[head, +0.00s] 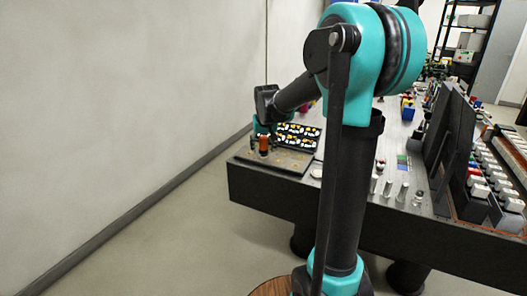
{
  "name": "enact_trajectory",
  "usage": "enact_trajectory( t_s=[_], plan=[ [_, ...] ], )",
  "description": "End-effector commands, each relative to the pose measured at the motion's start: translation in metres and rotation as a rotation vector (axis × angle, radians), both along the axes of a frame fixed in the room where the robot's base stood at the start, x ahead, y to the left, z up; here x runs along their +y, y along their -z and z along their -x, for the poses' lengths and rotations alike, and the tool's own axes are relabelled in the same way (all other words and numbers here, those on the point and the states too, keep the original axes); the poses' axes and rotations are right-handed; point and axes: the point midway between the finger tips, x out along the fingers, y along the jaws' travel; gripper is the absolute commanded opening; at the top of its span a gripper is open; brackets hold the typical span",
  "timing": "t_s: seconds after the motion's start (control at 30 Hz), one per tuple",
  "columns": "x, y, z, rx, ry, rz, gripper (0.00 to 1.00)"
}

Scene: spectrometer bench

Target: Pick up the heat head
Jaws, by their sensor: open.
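My gripper (261,131) is at the far left end of the bench, pointing down, small and partly merged with the dark things behind it. It is open. A small orange-brown upright piece with a dark lower part (264,145) shows right at the fingertips; it may be the heat head, but it is too small to be sure. I cannot tell whether the fingers stand around it or just in front of it. It appears to stand on a dark flat plate (285,163) at the bench's left corner.
A black tray with several white and yellow pieces (298,135) lies just behind the plate. Several small clear vials (388,188) stand near the bench's front edge. Dark upright panels (452,135) and rows of white-capped items (482,180) fill the right. A bare wall (130,110) is at left.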

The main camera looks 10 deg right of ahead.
Motion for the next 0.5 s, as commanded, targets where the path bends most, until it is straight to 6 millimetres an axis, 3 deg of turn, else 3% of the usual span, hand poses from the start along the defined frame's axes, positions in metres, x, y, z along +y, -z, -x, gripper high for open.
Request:
enact_trajectory(
  t_s=[0.17,0.5],
  plan=[
    [0.0000,-0.0001,0.0001,0.000,0.000,0.000,0.55],
    [0.0000,-0.0003,0.0001,0.000,0.000,0.000,0.13]
  ],
)
